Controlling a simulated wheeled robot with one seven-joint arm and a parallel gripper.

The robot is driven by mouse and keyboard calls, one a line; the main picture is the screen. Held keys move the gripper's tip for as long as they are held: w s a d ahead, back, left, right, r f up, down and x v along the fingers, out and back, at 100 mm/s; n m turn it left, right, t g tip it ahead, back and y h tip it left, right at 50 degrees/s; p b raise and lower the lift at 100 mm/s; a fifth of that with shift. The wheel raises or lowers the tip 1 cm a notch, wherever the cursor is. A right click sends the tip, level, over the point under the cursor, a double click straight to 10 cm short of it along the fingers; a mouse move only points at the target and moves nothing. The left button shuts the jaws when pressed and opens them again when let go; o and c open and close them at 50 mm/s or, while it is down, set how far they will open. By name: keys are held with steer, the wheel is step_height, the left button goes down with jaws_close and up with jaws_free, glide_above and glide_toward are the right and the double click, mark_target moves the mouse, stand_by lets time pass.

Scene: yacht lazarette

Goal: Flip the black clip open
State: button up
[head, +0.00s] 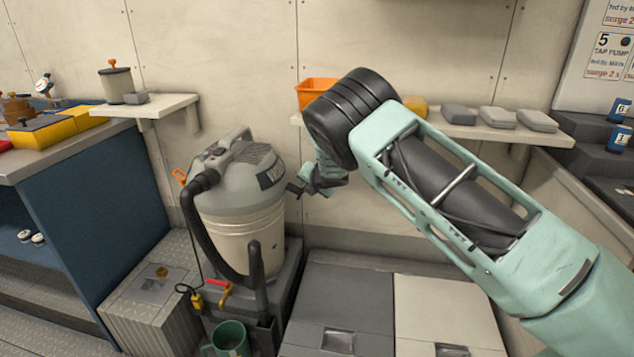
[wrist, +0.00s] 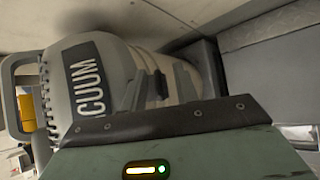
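The grey and cream vacuum (head: 240,205) stands upright in the middle left of the head view. Its labelled lid (wrist: 95,75) fills the left of the wrist view. My gripper (head: 293,189) is at the right side of the vacuum, by the lid's lower edge. In the wrist view its two dark fingers (wrist: 160,88) stand apart, close to the drum. A small dark piece between them looks like the black clip (wrist: 160,84), mostly hidden by the fingers. I cannot tell whether they touch it. An orange clip (head: 180,176) shows on the vacuum's left side.
A black hose (head: 197,235) curves down the vacuum's front. A green mug (head: 230,340) stands below it. A wall shelf (head: 450,128) with an orange bin (head: 317,92) is behind my arm. Grey and white lockers (head: 340,300) lie below. A blue bench (head: 75,205) is at left.

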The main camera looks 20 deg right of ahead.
steer(key=v, duration=1.6)
steer(key=shift+s+r, duration=0.25)
steer(key=shift+s, duration=0.1)
steer(key=shift+d, duration=0.15)
steer(key=s+a+r+m+g, duration=0.1)
steer(key=s+a+m+g, duration=0.45)
steer(key=s, duration=0.95)
steer(key=s+a+r+m+g, duration=0.1)
steer(key=s+a+r+m, duration=0.15)
steer(key=s+m, duration=0.85)
steer(key=s+a+r+m+g, duration=0.1)
steer(key=s+a+m+g, duration=0.3)
steer(key=s, duration=1.4)
step_height(320, 180, up, 14)
steer(key=p, duration=1.4)
steer(key=shift+s+a+n, duration=0.3)
steer(key=shift+a+n, duration=0.05)
steer(key=shift+a, duration=0.05)
